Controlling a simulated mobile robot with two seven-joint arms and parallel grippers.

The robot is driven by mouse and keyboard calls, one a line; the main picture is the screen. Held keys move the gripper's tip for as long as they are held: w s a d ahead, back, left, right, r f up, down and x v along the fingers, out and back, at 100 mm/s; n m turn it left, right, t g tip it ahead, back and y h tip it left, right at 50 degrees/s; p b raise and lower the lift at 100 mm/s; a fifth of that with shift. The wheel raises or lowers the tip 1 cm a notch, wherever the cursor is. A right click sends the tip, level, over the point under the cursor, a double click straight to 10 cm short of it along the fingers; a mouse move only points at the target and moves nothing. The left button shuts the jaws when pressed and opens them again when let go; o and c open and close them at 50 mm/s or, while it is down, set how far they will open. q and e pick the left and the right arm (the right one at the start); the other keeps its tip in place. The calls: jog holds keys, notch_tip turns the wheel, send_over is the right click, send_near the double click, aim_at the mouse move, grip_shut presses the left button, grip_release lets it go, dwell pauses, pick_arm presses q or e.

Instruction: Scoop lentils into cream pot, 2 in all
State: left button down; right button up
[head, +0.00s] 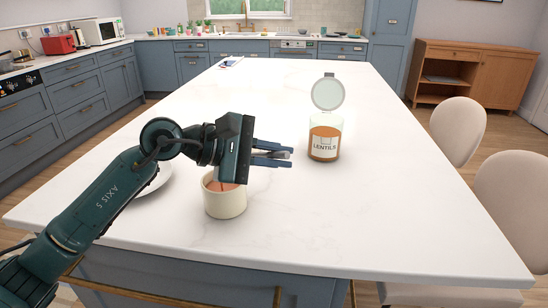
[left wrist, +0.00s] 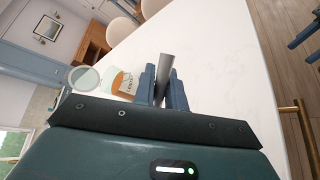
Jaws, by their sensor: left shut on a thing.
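The cream pot (head: 226,204) stands upright on the white island, below my left gripper. Orange contents show inside it; the gripper hides part of its mouth. The glass lentil jar (head: 324,143) stands to the right and further back. Its round lid (head: 328,93) is swung up open, and orange lentils fill its lower part. The jar also shows in the left wrist view (left wrist: 122,82). My left gripper (head: 283,157) is shut on a grey, scoop-like tool (left wrist: 166,70), between the pot and the jar. The tool's bowl cannot be made out.
A white plate (head: 152,184) lies on the island left of the pot, partly behind my arm. The worktop (head: 400,200) right of the jar is clear. Two pale chairs (head: 457,130) stand along the right edge. A small flat item (head: 231,62) lies far back.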

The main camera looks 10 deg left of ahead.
pick_arm(q)
jog(key=f+m+t+b, duration=0.1)
jog(key=f+b, duration=0.1)
jog(key=b, duration=0.2)
jog(key=s+f+m+b, duration=0.1)
jog(key=f+m+b, duration=0.1)
jog(key=b, duration=0.2)
jog(key=f+m+t+y+b, duration=0.1)
jog(key=f+b, duration=0.1)
jog(key=b, duration=0.2)
jog(key=shift+s+d+f+m+t, duration=0.25)
jog(key=shift+d+m+t, duration=0.05)
jog(key=shift+d+m, duration=0.1)
jog(key=shift+f+m+t+b, duration=0.3)
jog(key=shift+f+b, duration=0.1)
jog(key=shift+b, duration=0.75)
jog(key=shift+f+b, duration=0.2)
jog(key=shift+b, duration=0.25)
jog(key=shift+m+b, duration=0.3)
jog(key=shift+m, duration=0.1)
pick_arm(e)
notch_tip(320, 180, down, 7)
jog(key=w+a+n+t+y, duration=0.1)
jog(key=n+t, duration=0.2)
jog(key=n, duration=0.1)
jog(key=shift+w+r+t+y, duration=0.15)
jog(key=shift+r+t+y, duration=0.05)
jog(key=shift+t+y, duration=0.2)
